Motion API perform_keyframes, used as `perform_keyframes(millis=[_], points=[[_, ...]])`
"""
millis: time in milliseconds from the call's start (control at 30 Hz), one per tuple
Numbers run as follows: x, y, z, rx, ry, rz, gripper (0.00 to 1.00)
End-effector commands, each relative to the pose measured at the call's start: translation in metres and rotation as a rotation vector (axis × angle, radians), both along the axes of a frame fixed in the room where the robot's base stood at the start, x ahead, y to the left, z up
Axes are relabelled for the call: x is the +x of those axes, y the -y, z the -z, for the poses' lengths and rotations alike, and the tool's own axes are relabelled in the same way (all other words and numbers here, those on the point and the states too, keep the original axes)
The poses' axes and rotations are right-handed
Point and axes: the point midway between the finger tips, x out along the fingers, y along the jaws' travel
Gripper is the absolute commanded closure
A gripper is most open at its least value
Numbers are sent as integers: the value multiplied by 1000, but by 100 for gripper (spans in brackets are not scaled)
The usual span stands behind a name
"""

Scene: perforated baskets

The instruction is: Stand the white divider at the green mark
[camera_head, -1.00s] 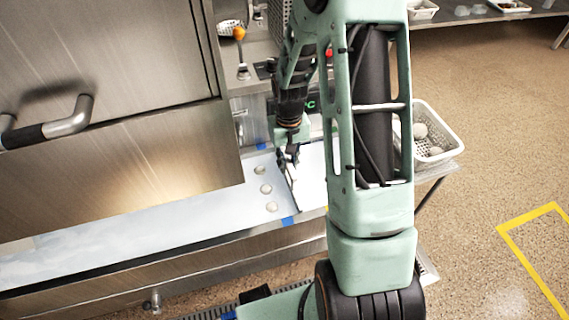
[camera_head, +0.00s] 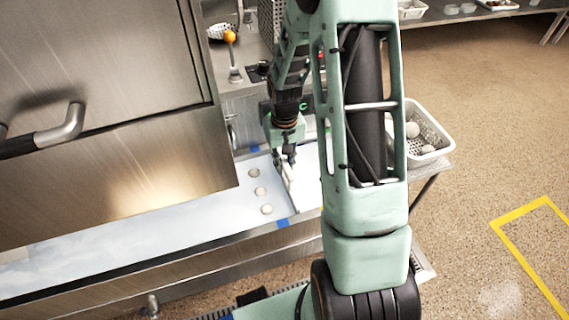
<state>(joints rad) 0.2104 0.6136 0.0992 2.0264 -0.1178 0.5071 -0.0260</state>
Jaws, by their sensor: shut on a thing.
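The white divider (camera_head: 290,188) is a thin upright piece on the pale work surface, partly hidden by my gripper. My gripper (camera_head: 286,165) points down from the arm and is shut on the divider's upper part. I cannot tell whether the divider's lower edge touches the surface. Blue marks show at the surface's front edge (camera_head: 282,223) and back edge (camera_head: 254,149), just left of the divider.
Three pale round pieces (camera_head: 260,191) lie in a row left of the divider. A steel cabinet (camera_head: 120,170) with a handle overhangs the left side. A white perforated basket (camera_head: 436,144) with round items stands right of my arm. The floor beyond it is open.

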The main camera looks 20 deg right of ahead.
Motion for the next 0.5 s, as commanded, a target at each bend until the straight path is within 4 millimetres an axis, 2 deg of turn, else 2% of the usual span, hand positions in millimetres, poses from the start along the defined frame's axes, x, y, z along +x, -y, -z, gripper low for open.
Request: perform_keyframes(millis=[500], points=[[1,0,-17,0,2,0,100]])
